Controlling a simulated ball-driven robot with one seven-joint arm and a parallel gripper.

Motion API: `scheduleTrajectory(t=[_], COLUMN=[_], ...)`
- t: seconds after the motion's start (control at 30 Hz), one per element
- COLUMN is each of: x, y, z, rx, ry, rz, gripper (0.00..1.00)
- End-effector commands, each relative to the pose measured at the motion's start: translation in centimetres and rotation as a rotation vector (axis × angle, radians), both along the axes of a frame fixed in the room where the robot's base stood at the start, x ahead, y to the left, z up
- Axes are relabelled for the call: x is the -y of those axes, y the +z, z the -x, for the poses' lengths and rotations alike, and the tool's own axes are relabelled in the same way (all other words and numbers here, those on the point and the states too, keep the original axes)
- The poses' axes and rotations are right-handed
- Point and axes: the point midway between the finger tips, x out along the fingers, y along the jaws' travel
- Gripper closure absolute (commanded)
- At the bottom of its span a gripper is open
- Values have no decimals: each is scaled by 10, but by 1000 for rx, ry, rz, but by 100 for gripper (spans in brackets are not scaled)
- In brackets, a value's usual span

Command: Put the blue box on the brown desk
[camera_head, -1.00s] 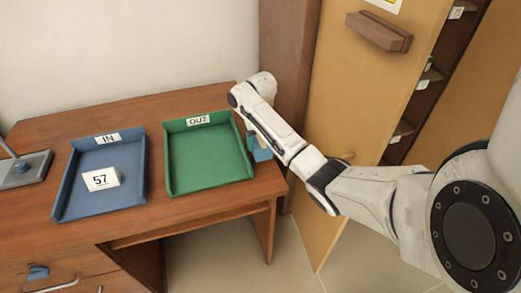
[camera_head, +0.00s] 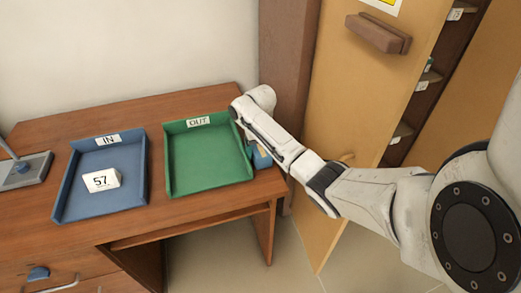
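The brown desk (camera_head: 215,215) fills the left and middle of the view. A small blue box (camera_head: 262,158) shows at the desk's right end, beside the green tray and partly behind my arm. My gripper (camera_head: 251,143) points down there, mostly hidden by my own arm. Its fingers are not clearly seen, but the box moves along with it, so it appears shut on the box. The box is at or just above the desk top; I cannot tell whether it touches.
A green OUT tray (camera_head: 168,180) lies just left of the box. A blue IN tray (camera_head: 63,190) holds a white block (camera_head: 101,181) marked 57. A grey device (camera_head: 35,168) stands at far left. An open tan cabinet door (camera_head: 350,105) is close on the right.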

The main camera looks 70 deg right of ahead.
Motion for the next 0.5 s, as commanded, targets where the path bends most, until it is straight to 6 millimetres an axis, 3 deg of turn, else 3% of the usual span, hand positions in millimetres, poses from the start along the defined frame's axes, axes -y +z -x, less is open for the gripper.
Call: scheduleTrajectory(t=[0.27,0.5], x=[1,1], y=[16,64], z=[-1,-1], rx=[3,5], ry=[0,1], rz=[2,3], gripper=[21,21])
